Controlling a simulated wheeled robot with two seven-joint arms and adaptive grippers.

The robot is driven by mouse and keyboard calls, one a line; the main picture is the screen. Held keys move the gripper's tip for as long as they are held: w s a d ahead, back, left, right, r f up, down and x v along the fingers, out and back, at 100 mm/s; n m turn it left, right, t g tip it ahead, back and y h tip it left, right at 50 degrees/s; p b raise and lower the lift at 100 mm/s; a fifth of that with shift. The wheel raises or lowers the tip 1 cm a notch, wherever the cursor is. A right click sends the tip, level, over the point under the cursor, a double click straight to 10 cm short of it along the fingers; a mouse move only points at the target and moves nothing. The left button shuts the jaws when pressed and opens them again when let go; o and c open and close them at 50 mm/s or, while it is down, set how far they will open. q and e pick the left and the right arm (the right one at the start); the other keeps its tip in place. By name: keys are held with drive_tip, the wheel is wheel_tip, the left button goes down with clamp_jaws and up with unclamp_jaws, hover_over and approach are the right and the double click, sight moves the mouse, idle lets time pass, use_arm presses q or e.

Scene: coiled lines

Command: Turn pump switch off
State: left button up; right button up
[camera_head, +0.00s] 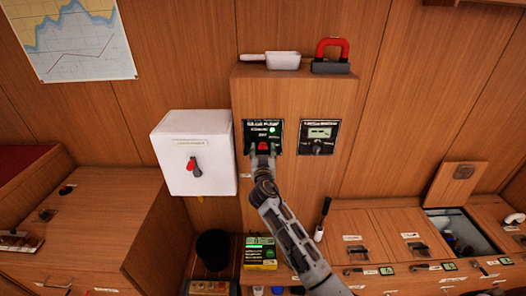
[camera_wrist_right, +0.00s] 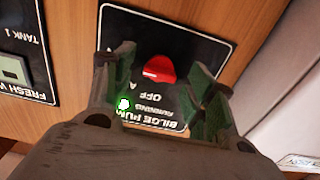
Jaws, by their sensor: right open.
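The bilge pump panel (camera_head: 250,128) is a black plate on the front of the wooden cabinet; it also shows upside down in the right wrist view (camera_wrist_right: 190,48). Its red switch (camera_wrist_right: 160,68) sits above the word OFF in that view, and is small in the head view (camera_head: 263,146). A green light (camera_head: 272,130) glows on the panel, by the word RUNNING in the wrist view (camera_wrist_right: 124,102). My right gripper (camera_head: 263,151) is at the panel, open, with a finger on each side of the switch. I cannot tell whether the fingers touch it. My left gripper is not in view.
A second panel (camera_head: 319,132) with a small display and knob is to the right. A white box (camera_head: 203,150) with a red handle hangs to the left. A white scoop (camera_head: 270,60) and a red-handled item (camera_head: 332,50) lie on the cabinet top.

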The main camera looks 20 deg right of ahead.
drive_tip(key=shift+w, duration=0.15)
drive_tip(key=shift+c, duration=0.5)
drive_tip(key=c, duration=0.9)
